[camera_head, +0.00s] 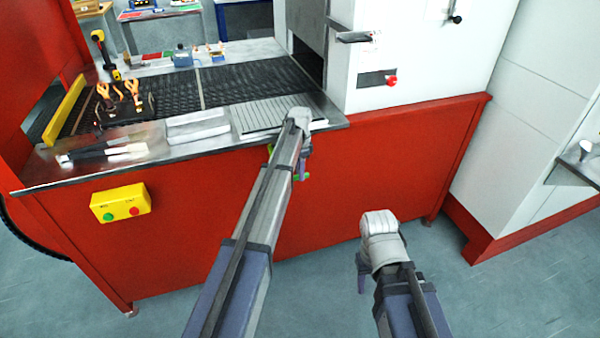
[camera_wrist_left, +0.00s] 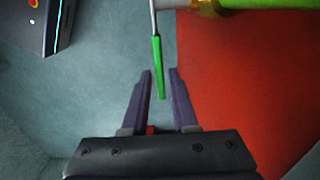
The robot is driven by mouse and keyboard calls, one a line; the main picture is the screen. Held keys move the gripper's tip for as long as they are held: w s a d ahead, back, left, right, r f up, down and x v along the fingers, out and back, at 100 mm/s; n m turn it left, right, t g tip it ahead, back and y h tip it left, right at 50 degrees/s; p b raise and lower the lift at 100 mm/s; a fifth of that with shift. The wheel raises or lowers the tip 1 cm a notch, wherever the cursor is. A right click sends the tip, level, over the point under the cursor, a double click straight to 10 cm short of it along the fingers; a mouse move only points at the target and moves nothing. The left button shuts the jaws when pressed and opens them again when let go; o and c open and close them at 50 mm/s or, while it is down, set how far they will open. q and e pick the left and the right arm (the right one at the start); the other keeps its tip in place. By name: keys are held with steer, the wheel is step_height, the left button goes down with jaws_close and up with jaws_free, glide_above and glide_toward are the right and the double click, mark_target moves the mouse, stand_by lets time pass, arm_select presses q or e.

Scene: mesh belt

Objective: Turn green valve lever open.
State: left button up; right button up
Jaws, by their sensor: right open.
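The green valve lever (camera_wrist_left: 158,68) hangs from a metal stem in the left wrist view, beside a green pipe (camera_wrist_left: 290,4) with a brass fitting (camera_wrist_left: 207,7). My left gripper (camera_wrist_left: 160,72) is open, and the lever's lower end lies between its two fingers in the picture. Gaps show on both sides, and I cannot tell the depth. In the head view my left gripper (camera_head: 301,172) is at the red front panel, with only a bit of green (camera_head: 307,176) showing beside it. My right gripper (camera_head: 362,281) is open and empty, low over the floor, mostly hidden by its wrist.
The red machine front (camera_head: 400,165) stands behind both arms. A metal ledge (camera_head: 330,112) juts out above my left gripper. A yellow button box (camera_head: 120,203) is at the left, and a white cabinet (camera_head: 540,110) at the right. The floor (camera_head: 480,300) at the right is clear.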

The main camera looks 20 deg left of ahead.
arm_select(q)
jaws_close()
stand_by(1.1)
